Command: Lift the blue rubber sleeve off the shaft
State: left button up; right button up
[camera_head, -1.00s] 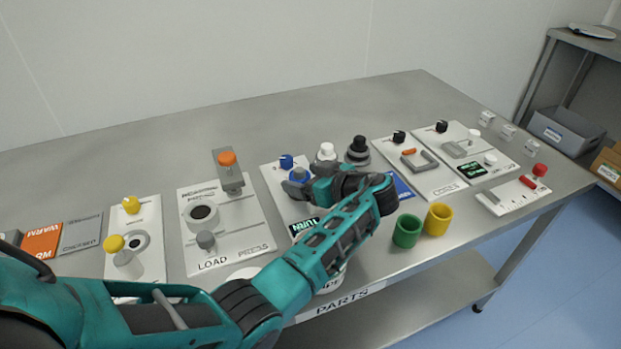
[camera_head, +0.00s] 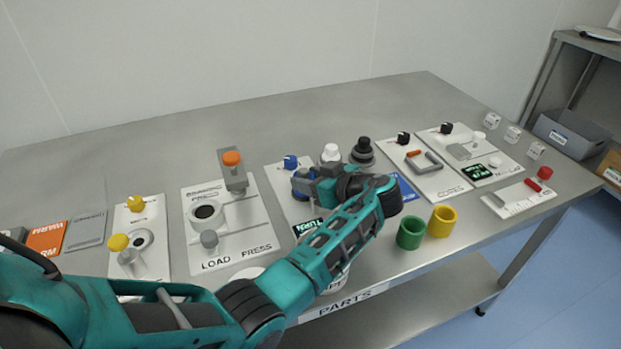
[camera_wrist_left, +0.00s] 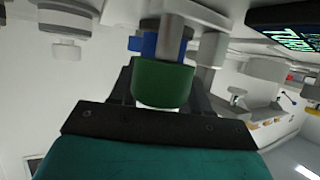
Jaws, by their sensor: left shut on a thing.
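My left gripper (camera_head: 303,184) is at the middle panel, its fingers pointing left. In the left wrist view its fingers (camera_wrist_left: 163,85) are shut around a short round sleeve (camera_wrist_left: 163,82). The sleeve looks dark green there, while blue shows at the fingertips in the head view. A grey metal shaft (camera_wrist_left: 172,35) meets the sleeve's far end in the wrist view; I cannot tell how much of it is inside. A blue part (camera_wrist_left: 142,44) lies beside the shaft. The fingers hide most of the sleeve in the head view. My right gripper is out of view.
A green ring (camera_head: 411,232) and a yellow ring (camera_head: 442,221) stand on the table right of my arm. A blue knob (camera_head: 290,162), a white knob (camera_head: 330,153) and a black knob (camera_head: 362,152) stand close behind the gripper. The table's back (camera_head: 300,115) is clear.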

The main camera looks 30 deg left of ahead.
pick_arm(q)
jog(key=c, duration=0.3)
jog(key=shift+r+p, duration=1.7)
jog(key=shift+r, duration=0.85)
jog(key=shift+c, duration=0.2)
jog(key=shift+r+p, duration=0.85)
jog(key=shift+r, duration=0.5)
jog(key=shift+r, duration=0.15)
jog(key=shift+r, duration=1.85)
